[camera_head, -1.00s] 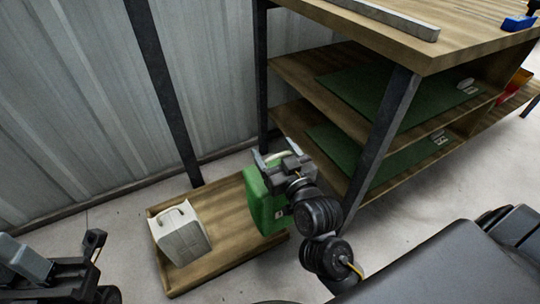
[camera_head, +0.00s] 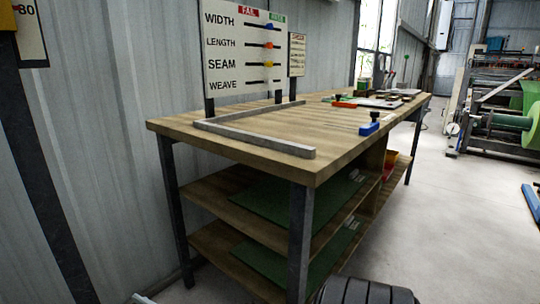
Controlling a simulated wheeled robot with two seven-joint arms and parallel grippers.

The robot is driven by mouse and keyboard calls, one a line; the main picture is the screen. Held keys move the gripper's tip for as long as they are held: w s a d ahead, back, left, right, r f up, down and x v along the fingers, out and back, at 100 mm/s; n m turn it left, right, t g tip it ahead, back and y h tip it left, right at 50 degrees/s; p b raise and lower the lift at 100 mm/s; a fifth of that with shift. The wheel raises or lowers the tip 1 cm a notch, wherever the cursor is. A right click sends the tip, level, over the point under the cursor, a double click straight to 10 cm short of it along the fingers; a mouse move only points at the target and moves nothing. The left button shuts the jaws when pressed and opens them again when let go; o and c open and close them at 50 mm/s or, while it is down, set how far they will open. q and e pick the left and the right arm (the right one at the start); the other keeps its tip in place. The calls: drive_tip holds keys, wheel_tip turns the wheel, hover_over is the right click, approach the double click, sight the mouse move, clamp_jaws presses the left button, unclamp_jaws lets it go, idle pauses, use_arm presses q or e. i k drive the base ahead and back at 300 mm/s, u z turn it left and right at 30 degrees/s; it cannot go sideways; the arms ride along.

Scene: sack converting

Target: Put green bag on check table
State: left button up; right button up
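The check table (camera_head: 330,132) stands in the middle of the head view, with a bare wooden top, dark metal legs and two shelves below. A grey metal angle frame (camera_head: 255,139) lies on its near left part. A board (camera_head: 245,50) marked WIDTH, LENGTH, SEAM and WEAVE stands at its back edge. Neither gripper shows; only a black ribbed part of my arm is at the bottom edge. A small pale piece at the bottom left edge is too cut off to identify.
Green sheets (camera_head: 275,208) lie on the shelves. A blue block (camera_head: 370,127) sits near the table's front edge, with more items at the far end. A corrugated wall is behind.

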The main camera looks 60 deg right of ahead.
sight(305, 123)
drive_tip(key=z, duration=0.05)
drive_tip(key=k, duration=0.8)
drive_tip(key=z, duration=1.1)
